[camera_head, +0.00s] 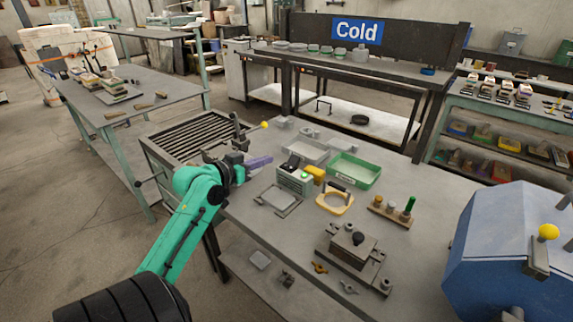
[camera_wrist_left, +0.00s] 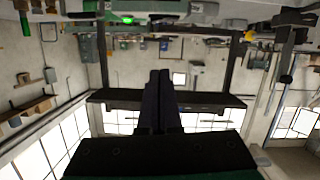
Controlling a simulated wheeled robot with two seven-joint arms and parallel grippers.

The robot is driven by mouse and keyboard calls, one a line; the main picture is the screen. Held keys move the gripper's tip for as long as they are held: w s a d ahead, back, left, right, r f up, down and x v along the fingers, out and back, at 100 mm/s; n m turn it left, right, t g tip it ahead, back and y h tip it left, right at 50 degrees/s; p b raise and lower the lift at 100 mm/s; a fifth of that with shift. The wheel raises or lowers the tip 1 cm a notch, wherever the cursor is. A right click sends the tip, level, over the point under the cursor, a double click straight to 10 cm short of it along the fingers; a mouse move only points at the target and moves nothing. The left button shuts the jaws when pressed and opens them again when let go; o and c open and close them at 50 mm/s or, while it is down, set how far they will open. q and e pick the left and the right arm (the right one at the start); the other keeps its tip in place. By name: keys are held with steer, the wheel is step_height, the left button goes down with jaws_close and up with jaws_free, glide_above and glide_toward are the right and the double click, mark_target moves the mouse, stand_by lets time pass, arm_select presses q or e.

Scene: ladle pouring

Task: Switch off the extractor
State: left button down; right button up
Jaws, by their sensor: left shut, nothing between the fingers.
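A small grey-green control box (camera_head: 293,181) stands on the workbench near its left side, with a dark part on top and a green spot at its front. I cannot tell for sure that it is the extractor's switch. A lit green spot (camera_wrist_left: 126,19) shows near the top of the left wrist view. My left gripper (camera_head: 268,160) is just left of and behind the box, apart from it in the picture. Its dark fingers (camera_wrist_left: 158,74) are together and empty in the left wrist view. My right gripper is not in view.
A slatted grille (camera_head: 190,134) is beyond my left arm, with a yellow-knobbed lever (camera_head: 264,125) near it. A blue machine (camera_head: 500,240) stands at right.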

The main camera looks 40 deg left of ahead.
mark_target(288, 167)
arm_select(q)
steer(key=w+f+p, duration=0.1)
steer(key=w, duration=0.2)
steer(key=w+f, duration=0.2)
steer(key=w, duration=0.1)
steer(key=w+f+p, duration=0.1)
steer(key=w+f, duration=0.1)
steer(key=w, duration=0.1)
steer(key=shift+d+p, duration=0.2)
steer(key=shift+p, duration=0.15)
steer(key=shift+s+f, duration=0.15)
steer(key=shift+f, duration=0.45)
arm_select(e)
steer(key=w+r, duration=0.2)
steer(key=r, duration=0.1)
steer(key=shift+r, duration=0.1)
